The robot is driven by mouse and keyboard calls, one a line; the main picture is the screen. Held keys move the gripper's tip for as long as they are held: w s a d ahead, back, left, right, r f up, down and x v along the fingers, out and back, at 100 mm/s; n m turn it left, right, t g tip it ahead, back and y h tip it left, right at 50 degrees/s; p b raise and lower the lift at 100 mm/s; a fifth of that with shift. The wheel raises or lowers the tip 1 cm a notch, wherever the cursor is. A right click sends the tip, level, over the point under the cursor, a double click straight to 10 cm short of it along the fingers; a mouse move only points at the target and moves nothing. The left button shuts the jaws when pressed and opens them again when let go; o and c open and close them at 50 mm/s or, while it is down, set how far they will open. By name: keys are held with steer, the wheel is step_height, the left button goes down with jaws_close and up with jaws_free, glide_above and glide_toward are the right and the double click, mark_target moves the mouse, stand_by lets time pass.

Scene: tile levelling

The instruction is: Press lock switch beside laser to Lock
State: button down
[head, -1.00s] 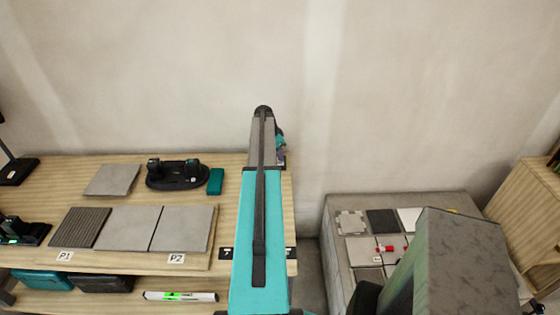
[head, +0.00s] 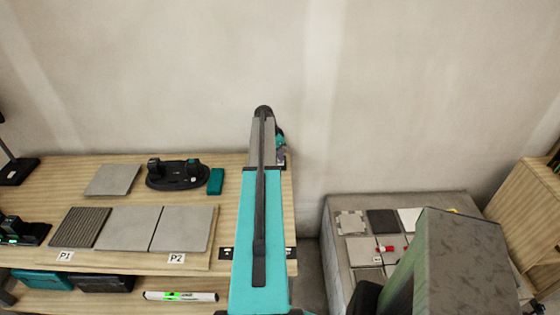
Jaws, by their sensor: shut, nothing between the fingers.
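I cannot make out the lock switch or surely tell which device is the laser. A black device with two upright posts (head: 178,175) stands at the back of the wooden workbench (head: 130,262), beside a small teal block (head: 215,181). Another dark device with green lights (head: 14,232) stands at the left edge. My teal arm rises in front of the bench's right end and hides part of it. A small teal and grey part shows just right of the arm's top; I cannot tell what it is. My gripper's fingers are not visible.
Grey tiles (head: 185,228) lie on a board at P1 and P2, with a loose tile (head: 112,180) behind. A green-lit level (head: 180,296) lies on the lower shelf. A grey block (head: 340,225) with tile samples stands right, past a floor gap. A wall closes the back.

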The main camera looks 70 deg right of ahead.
mark_target(280, 163)
steer(key=shift+f+b, duration=0.45)
steer(key=shift+f, duration=0.3)
stand_by(0.6)
steer(key=shift+r, duration=0.1)
step_height(280, 163, up, 7)
steer(key=p, duration=0.1)
steer(key=shift+p, duration=0.4)
stand_by(0.9)
